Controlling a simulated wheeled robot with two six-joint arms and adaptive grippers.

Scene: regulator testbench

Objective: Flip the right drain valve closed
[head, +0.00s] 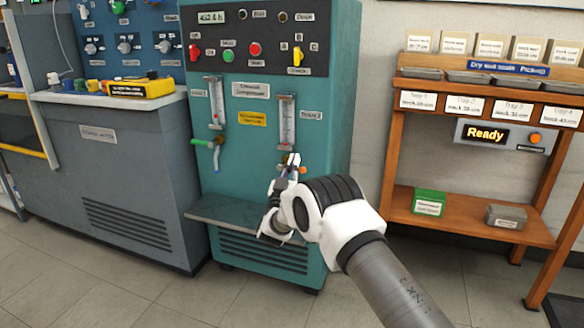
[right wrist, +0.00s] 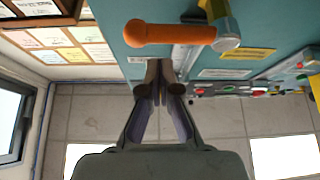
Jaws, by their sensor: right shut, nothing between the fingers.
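The teal test bench (head: 245,130) carries two flow meters. The right drain valve is below the right meter (head: 287,122), mostly hidden behind my right gripper in the head view. In the right wrist view its orange lever (right wrist: 165,33) lies level, pointing left from a grey metal pivot (right wrist: 228,42). My right gripper (right wrist: 165,88) is shut and empty, its fingertips just below the lever in that view; I cannot tell whether they touch it. In the head view the right gripper (head: 288,166) is in front of the valve. My left gripper is not in view.
A shelf (head: 428,65) juts from the bench front below my right arm. A wooden rack (head: 470,228) stands to the right.

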